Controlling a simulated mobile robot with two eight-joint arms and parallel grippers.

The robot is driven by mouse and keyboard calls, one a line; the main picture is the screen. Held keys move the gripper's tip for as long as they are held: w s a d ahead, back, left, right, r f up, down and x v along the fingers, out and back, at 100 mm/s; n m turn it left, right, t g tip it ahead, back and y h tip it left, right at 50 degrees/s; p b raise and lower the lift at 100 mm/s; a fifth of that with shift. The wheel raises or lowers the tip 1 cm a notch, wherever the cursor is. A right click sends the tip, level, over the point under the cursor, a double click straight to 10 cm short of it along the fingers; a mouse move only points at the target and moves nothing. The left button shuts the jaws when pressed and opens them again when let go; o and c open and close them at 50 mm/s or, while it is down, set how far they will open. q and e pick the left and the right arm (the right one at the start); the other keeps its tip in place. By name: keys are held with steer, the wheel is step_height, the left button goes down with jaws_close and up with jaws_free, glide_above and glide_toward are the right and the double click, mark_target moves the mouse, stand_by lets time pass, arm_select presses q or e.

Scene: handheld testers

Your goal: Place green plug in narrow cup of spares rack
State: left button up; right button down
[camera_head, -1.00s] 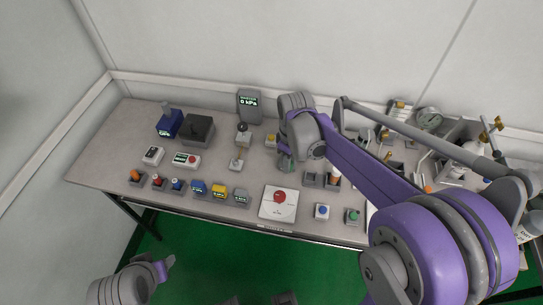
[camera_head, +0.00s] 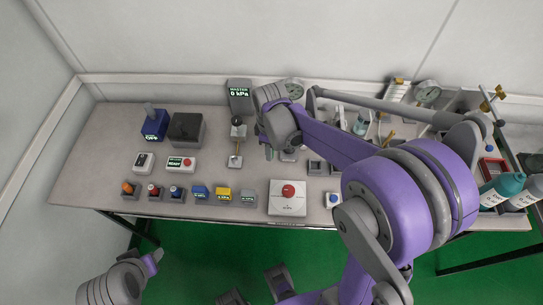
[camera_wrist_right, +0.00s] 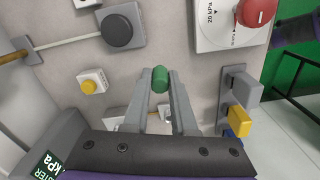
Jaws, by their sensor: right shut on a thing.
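My right gripper (camera_head: 268,150) is above the table, left of the red-button box. In the right wrist view its two fingers are shut on the green plug (camera_wrist_right: 160,78), a short green cylinder at the fingertips. The plug is not clear in the head view, behind the wrist. A grey holder with square cups (camera_head: 316,167) stands right of the gripper, partly behind my arm; I cannot tell if it is the spares rack or which cup is narrow. My left gripper (camera_head: 152,262) is low at the left, off the table; its jaw state is unclear.
A white box with a red button (camera_head: 288,190) stands near the front edge. Grey holders with blue (camera_head: 200,192) and yellow (camera_head: 222,194) blocks line the front, left of it. A pressure display (camera_head: 239,93) stands at the back. Bottles (camera_head: 502,188) stand at the right.

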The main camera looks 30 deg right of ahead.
steer(key=shift+f, duration=1.9)
steer(key=shift+f+b, duration=0.2)
steer(key=shift+b, duration=0.1)
steer(key=c, duration=0.7)
jaws_free()
steer(key=shift+r, duration=0.15)
